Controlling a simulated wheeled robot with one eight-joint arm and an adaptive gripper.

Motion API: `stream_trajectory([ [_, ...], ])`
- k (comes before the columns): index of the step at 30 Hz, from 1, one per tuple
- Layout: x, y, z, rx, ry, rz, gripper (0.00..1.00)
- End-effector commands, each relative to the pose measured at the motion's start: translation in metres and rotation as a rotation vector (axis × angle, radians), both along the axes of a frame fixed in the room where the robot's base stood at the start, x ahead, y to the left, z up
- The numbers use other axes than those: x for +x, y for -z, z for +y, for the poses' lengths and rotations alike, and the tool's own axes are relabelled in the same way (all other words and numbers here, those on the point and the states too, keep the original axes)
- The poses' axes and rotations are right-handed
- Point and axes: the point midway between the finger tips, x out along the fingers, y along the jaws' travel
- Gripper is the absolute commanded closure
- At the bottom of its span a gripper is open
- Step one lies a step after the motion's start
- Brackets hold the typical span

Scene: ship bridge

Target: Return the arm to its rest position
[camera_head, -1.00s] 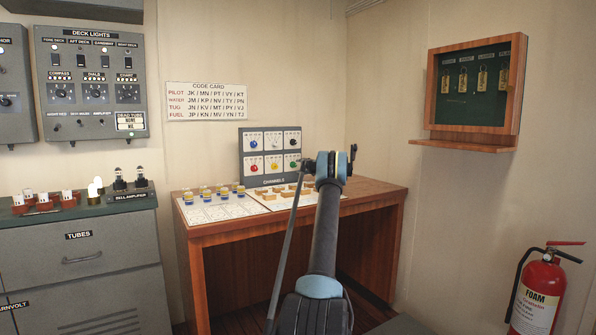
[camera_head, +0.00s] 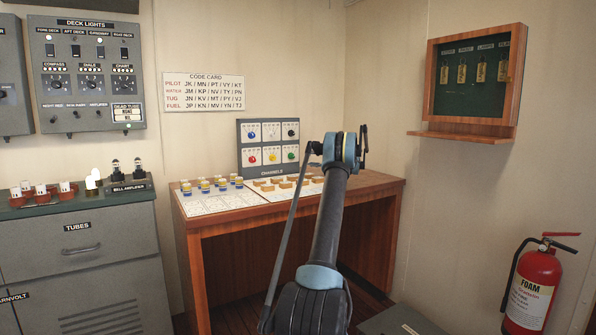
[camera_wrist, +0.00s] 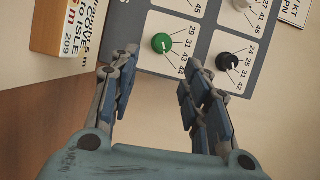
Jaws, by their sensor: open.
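My arm (camera_head: 328,215) rises from the bottom of the head view and reaches forward over the desk. Its wrist end shows in front of the desk's right part, and the fingers are mostly hidden there. In the wrist view my gripper (camera_wrist: 158,88) is open, with its two fingers apart and nothing between them. Beyond the fingertips is the channel panel with a green knob (camera_wrist: 162,43) and a black knob (camera_wrist: 227,61). The fingers look apart from the knobs, though the gap is hard to judge.
The wooden desk (camera_head: 290,207) carries blue-and-yellow pieces (camera_head: 221,184), wooden blocks and the channel panel (camera_head: 246,159). A wooden block (camera_wrist: 62,28) is near the left finger in the wrist view. A key cabinet (camera_head: 431,85) hangs at right, above a fire extinguisher (camera_head: 532,290). Grey tube cabinet (camera_head: 125,262) stands left.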

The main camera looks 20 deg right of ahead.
Motion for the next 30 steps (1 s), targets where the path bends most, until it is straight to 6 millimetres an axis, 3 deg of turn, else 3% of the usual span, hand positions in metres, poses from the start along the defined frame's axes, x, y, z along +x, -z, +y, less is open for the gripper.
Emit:
stream_trajectory([
  [5,-0.002,-0.003,0.006,-0.008,-0.005,0.004,0.57],
  [11,-0.021,-0.021,0.048,-0.070,-0.042,0.041,0.57],
  [20,-0.076,-0.047,0.131,-0.210,-0.117,0.117,0.57],
  [30,-0.159,-0.061,0.214,-0.371,-0.202,0.198,0.57],
])
